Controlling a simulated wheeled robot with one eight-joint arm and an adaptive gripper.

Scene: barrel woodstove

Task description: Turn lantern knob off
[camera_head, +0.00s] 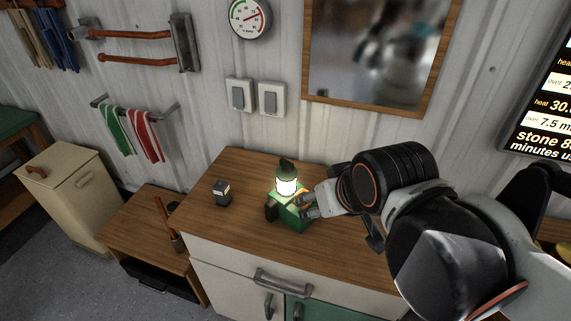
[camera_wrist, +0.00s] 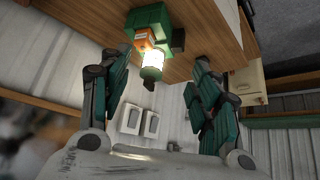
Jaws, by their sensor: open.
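The lantern (camera_head: 291,212) stands upright on the wooden cabinet top, with a green base, a dark top and a glowing white globe (camera_head: 286,186). In the wrist view the lantern (camera_wrist: 149,22) appears upside down, with its lit globe (camera_wrist: 153,60) and an orange part by the base. The knob cannot be told apart clearly. My gripper (camera_head: 309,205) is at the lantern's right side in the head view. In the wrist view my gripper (camera_wrist: 163,72) is open, its fingers apart with the lantern between and beyond them. Contact cannot be told.
A small dark box (camera_head: 221,193) stands left of the lantern on the cabinet top (camera_head: 240,165). Wall switches (camera_head: 254,97) and a framed mirror (camera_head: 380,55) are behind. A lower wooden table (camera_head: 150,225) and a cream cabinet (camera_head: 68,190) stand at left.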

